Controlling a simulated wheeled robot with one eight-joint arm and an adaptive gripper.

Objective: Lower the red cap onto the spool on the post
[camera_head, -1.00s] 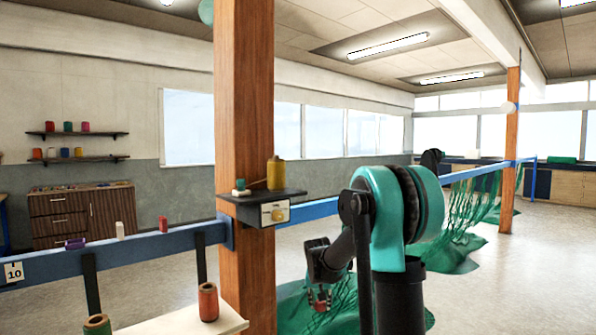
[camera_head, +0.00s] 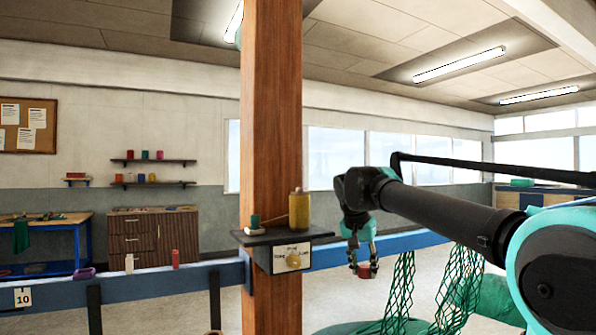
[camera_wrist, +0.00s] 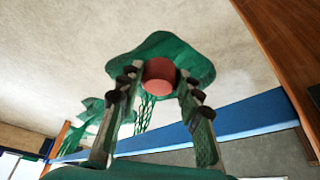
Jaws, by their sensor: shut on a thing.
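The red cap (camera_head: 366,271) hangs at the fingertips of my gripper (camera_head: 363,264), right of the wooden post (camera_head: 271,130). In the wrist view the round red cap (camera_wrist: 159,72) sits between the fingertips of my gripper (camera_wrist: 158,76), which is shut on it. A yellow spool (camera_head: 299,212) stands upright on a small dark shelf (camera_head: 262,238) on the post. My gripper is to the right of this spool and lower than its top, apart from it. No spool shows in the wrist view.
A small green-topped item (camera_head: 254,222) stands left of the spool on the shelf. A labelled plate (camera_head: 291,257) is under the shelf. A blue rail (camera_head: 165,281) runs to both sides of the post. Green netting (camera_head: 398,300) hangs below and right of my gripper.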

